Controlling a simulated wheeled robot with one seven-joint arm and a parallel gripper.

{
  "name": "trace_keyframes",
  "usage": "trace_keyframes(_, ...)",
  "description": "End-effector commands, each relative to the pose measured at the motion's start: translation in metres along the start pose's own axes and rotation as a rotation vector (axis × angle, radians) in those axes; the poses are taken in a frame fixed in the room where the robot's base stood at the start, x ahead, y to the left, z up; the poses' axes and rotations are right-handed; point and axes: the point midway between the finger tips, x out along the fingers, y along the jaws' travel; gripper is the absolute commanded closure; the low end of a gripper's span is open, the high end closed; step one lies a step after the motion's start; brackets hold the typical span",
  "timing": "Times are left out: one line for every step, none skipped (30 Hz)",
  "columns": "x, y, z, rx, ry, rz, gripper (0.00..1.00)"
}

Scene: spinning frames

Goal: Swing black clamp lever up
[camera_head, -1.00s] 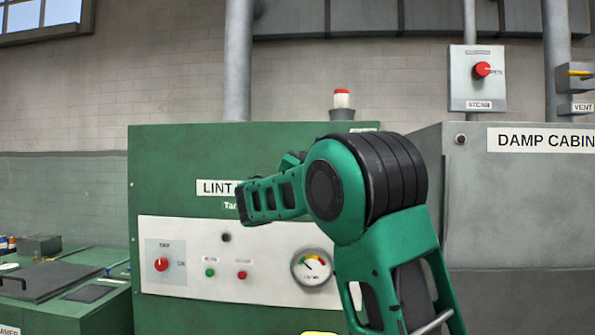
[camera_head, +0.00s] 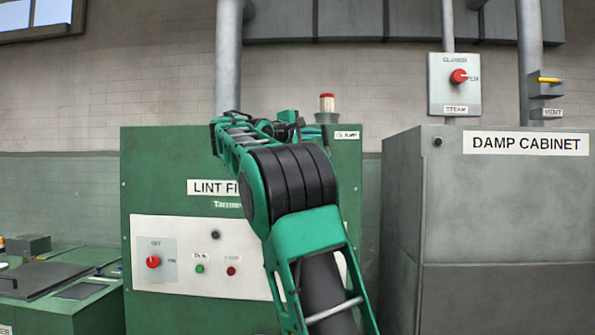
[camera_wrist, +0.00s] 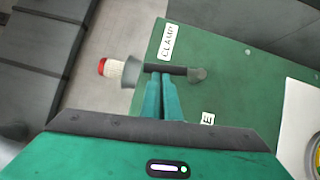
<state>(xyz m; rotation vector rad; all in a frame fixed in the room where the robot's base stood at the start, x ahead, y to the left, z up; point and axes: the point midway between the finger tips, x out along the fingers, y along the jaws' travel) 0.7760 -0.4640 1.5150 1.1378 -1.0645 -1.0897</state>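The black clamp lever (camera_wrist: 180,70) shows in the wrist view on the green cabinet front, beside the CLAMP label (camera_wrist: 167,42). It runs from a grey-green round boss (camera_wrist: 199,74) toward the cabinet's top edge and the beacon. My gripper (camera_wrist: 160,75) has its two green fingers close together, with the tips at the lever's side. I cannot tell whether they touch it.
The red-capped beacon (camera_head: 327,105) stands on top of the green lint filter cabinet (camera_head: 160,180), close to my fingers in the wrist view (camera_wrist: 118,69). The grey damp cabinet (camera_head: 500,220) stands to the right. A steam switch box (camera_head: 453,92) hangs on the wall.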

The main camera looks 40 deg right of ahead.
Motion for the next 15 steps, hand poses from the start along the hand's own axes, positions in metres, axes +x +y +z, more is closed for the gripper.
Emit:
trace_keyframes(0.002, 0.0007, 0.0016, 0.022, -0.001, -0.017, 1.0)
trace_keyframes(0.0029, 0.0011, 0.0027, 0.036, -0.001, -0.027, 1.0)
trace_keyframes(0.0038, 0.0013, 0.0039, 0.045, -0.001, -0.033, 1.0)
trace_keyframes(0.0044, 0.0014, 0.0047, 0.042, 0.0, -0.032, 1.0)
trace_keyframes(0.005, 0.0017, 0.0056, 0.041, 0.0, -0.032, 1.0)
trace_keyframes(0.0058, 0.0022, 0.0066, 0.04, 0.0, -0.031, 1.0)
trace_keyframes(0.0063, 0.0026, 0.0074, 0.04, 0.0, -0.031, 1.0)
trace_keyframes(0.0067, 0.0029, 0.0081, 0.04, 0.0, -0.031, 1.0)
trace_keyframes(0.0071, 0.0033, 0.009, 0.04, 0.0, -0.03, 1.0)
trace_keyframes(0.0074, 0.0036, 0.0095, 0.04, 0.0, -0.03, 1.0)
trace_keyframes(0.0076, 0.0038, 0.01, 0.04, 0.0, -0.03, 1.0)
trace_keyframes(0.0079, 0.0041, 0.0105, 0.04, 0.0, -0.03, 1.0)
trace_keyframes(0.0081, 0.0042, 0.0108, 0.039, 0.0, -0.03, 1.0)
trace_keyframes(0.0082, 0.0044, 0.0111, 0.04, -0.001, -0.029, 1.0)
trace_keyframes(0.0084, 0.0046, 0.0114, 0.04, -0.001, -0.029, 1.0)
